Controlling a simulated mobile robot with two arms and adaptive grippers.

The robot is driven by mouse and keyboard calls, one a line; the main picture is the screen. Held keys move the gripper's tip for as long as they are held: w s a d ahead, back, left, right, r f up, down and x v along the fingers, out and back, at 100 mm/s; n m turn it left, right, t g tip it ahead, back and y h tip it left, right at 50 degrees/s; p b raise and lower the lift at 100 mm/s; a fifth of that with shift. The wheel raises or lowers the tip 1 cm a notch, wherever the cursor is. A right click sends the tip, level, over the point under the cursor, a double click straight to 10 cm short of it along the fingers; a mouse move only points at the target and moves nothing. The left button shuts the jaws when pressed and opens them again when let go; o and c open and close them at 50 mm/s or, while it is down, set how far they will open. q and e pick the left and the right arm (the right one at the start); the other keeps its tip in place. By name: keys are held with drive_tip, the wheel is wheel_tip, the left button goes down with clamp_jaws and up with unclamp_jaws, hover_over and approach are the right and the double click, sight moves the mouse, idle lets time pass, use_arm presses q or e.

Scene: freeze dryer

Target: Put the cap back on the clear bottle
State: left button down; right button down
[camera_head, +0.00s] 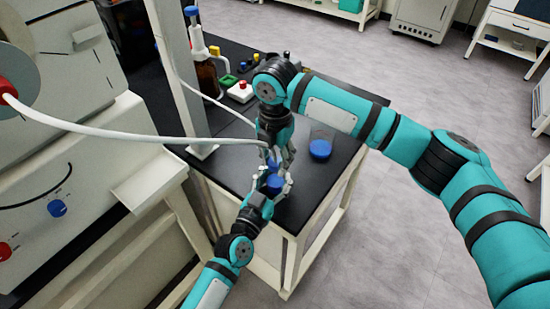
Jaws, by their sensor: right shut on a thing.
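My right gripper (277,163) points down over the black tabletop and is shut on a small blue piece, which looks like the cap (274,184). My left gripper (268,190) reaches up from below, with its fingers close around the same spot. The two grippers nearly meet, so what is between them is largely hidden. I cannot make out the clear bottle there, nor whether the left fingers are closed on something. Another round blue lid or blue-topped item (320,149) stands on the table to the right of the grippers.
The black-topped table (240,168) has a brown bottle with a dispenser (206,75), a red-buttoned box (240,91) and a green item (228,81) at the back. A white hose (120,134) crosses toward the grippers. A large machine (70,190) stands at left.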

drive_tip(key=m, duration=0.5)
drive_tip(key=shift+m, duration=0.4)
drive_tip(key=m, duration=0.2)
drive_tip(key=shift+m, duration=0.4)
drive_tip(key=m, duration=1.3)
drive_tip(key=shift+f+m, duration=0.1)
drive_tip(key=shift+m, duration=0.3)
drive_tip(key=m, duration=1.2)
drive_tip(key=c, duration=0.9)
unclamp_jaws()
